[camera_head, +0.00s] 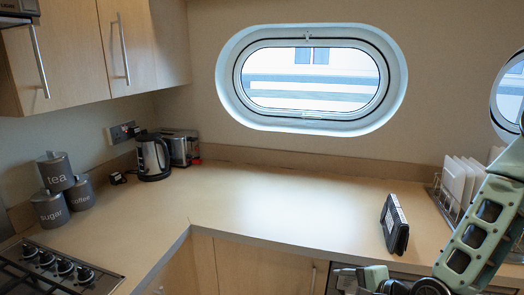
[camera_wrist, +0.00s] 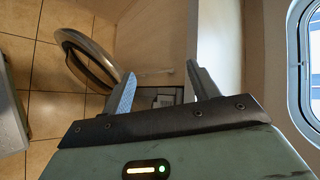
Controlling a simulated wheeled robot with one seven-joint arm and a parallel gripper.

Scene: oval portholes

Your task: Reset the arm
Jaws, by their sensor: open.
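My arm (camera_head: 485,232) rises at the lower right in the head view, in front of the worktop. Part of it runs out of the bottom edge of that view. My gripper (camera_wrist: 160,78) shows in the wrist view with its two grey fingers spread apart. It is open, and nothing is between the fingers. It points down past a pale cabinet side towards the tiled floor.
The worktop (camera_head: 245,200) is mostly clear in the middle. A black, tilted slab-like object (camera_head: 394,225) and a plate rack (camera_head: 450,195) are close to my arm. A kettle (camera_head: 153,157), canisters (camera_head: 55,172) and hob (camera_head: 50,265) are on the left. A curved metallic rim (camera_wrist: 88,60) shows near the left finger.

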